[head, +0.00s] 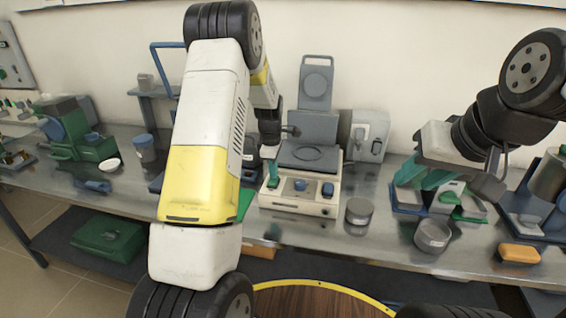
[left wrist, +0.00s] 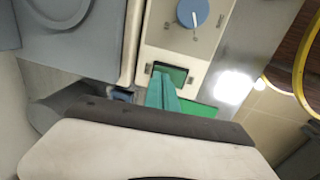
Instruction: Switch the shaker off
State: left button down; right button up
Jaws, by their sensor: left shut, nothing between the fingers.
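The shaker (head: 327,203) has a cream base, a dark grey platform and blue knobs on its front panel. A green rocker switch (head: 272,183) sits at the left end of that panel. In the left wrist view the switch (left wrist: 178,72) lies in a dark frame, beside a blue knob (left wrist: 192,12). My left gripper (head: 270,153) is shut and empty, its teal fingertips (left wrist: 165,88) right at the switch; whether they touch it I cannot tell. The fingers cover part of the switch. My right gripper (head: 424,178) is off to the right with its teal fingers apart.
A yellow-orange block (head: 519,254) lies near the bench (head: 390,245) front edge. My left arm hides the bench left of the shaker.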

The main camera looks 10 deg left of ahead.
pick_arm(q)
jog(key=shift+w+f+g, duration=0.15)
jog(key=shift+f+g, duration=0.1)
jog(key=shift+g, duration=0.05)
jog(key=shift+s, duration=0.25)
jog(key=shift+s+r, duration=0.1)
jog(key=shift+s, duration=0.55)
jog(key=shift+r, duration=0.1)
